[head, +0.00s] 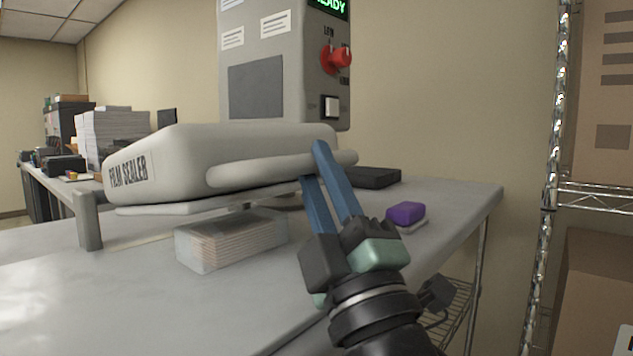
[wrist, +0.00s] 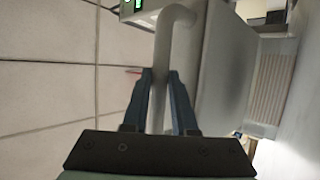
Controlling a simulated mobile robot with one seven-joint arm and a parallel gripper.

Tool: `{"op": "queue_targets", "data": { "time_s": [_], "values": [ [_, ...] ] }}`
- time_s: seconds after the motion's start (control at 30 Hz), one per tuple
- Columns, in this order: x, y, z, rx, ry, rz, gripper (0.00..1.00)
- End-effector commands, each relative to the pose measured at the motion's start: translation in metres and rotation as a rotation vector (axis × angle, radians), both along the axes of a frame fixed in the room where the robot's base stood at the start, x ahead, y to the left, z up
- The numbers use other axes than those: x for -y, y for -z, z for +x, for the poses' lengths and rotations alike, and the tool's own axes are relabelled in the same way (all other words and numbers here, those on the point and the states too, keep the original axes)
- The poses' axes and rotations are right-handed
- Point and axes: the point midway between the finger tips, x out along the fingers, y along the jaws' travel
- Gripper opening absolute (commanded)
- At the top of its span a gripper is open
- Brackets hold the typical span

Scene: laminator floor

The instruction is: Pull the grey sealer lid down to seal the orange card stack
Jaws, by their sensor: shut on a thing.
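The grey sealer lid (head: 240,145), labelled FILM SEALER, is raised above the table at the left of the head view, with a round handle bar (head: 260,172) along its front. My gripper (head: 314,162) is shut on the right part of this bar, its blue fingers on either side of it. In the wrist view, the bar (wrist: 158,95) runs between the fingers (wrist: 160,76), beside the lid (wrist: 222,65). A card stack (head: 232,240) lies on the table below the lid, with a gap between them. It looks pale, with faint orange layered edges.
A control box (head: 265,75) with a red knob (head: 340,57) and a green READY display stands behind the lid. A purple block (head: 405,213) and a black item (head: 372,178) lie to the right on the table (head: 120,300). A wire rack (head: 548,200) stands right.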

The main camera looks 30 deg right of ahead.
Motion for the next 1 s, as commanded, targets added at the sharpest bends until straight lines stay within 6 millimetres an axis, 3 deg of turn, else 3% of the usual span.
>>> {"op": "queue_targets", "data": {
  "time_s": [0.03,0.67,0.7,0.73,1.0],
  "values": [
    [-0.0046,0.0141,0.0085,-0.028,-0.013,0.004,0.00],
    [-0.0046,0.0168,0.0079,-0.028,-0.015,0.004,0.00],
    [-0.0046,0.0168,0.0079,-0.028,-0.015,0.004,0.33],
    [-0.0046,0.0169,0.0080,-0.030,-0.015,0.005,0.38],
    [-0.0040,0.0160,0.0072,-0.028,-0.013,0.004,0.38]
  ]
}}
